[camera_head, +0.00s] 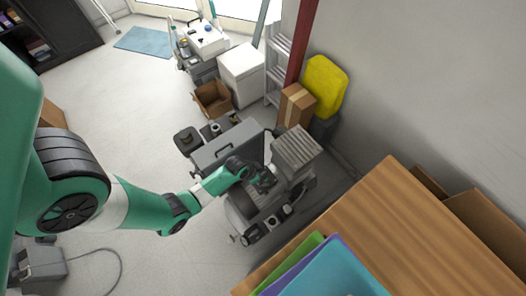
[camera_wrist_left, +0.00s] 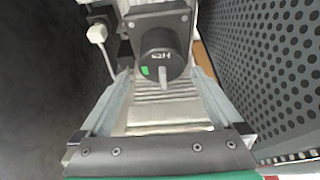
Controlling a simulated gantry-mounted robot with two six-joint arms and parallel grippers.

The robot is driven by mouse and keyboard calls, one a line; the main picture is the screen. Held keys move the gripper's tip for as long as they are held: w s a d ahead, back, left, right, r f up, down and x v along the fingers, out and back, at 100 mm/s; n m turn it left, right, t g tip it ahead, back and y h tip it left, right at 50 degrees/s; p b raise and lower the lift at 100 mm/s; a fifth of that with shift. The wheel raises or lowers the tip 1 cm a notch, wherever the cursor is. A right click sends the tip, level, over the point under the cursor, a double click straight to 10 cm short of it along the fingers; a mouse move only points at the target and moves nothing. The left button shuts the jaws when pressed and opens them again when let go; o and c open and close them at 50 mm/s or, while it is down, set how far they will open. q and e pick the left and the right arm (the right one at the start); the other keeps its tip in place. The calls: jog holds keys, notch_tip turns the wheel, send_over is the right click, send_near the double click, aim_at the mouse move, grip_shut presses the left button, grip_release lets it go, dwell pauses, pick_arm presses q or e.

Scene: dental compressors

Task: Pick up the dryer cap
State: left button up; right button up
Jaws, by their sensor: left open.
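My left gripper (camera_head: 264,182) reaches over the compressor unit (camera_head: 241,207) in the head view. In the left wrist view the gripper (camera_wrist_left: 163,82) is open, one finger on each side, with nothing held between them. A round black cap-like part (camera_wrist_left: 161,57) with light lettering and a small green mark lies ahead, between the fingertips. My right gripper is not in view.
A perforated dark panel (camera_wrist_left: 268,60) rises close on the right in the wrist view. A white plug with a cable (camera_wrist_left: 98,33) is at upper left. In the head view, a wooden table (camera_head: 400,230) stands at lower right and an open cardboard box (camera_head: 212,100) lies behind.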

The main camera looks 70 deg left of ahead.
aim_at(263, 176)
pick_arm(q)
jog(key=b+x, duration=0.3)
jog(key=x, duration=0.2)
jog(key=shift+a+f, duration=0.15)
jog(key=c, duration=1.3)
jog(key=shift+r, duration=0.55)
notch_tip(263, 176, up, 3)
jog(key=shift+p, duration=1.2)
jog(key=s+d+r+p, duration=0.2)
jog(key=s+d+r, duration=0.1)
jog(key=s+d+r+p, duration=0.3)
jog(key=d, duration=0.1)
jog(key=s+d+r+p, duration=0.2)
jog(key=d+r, duration=0.1)
jog(key=d, duration=0.1)
jog(key=shift+s+p, duration=0.4)
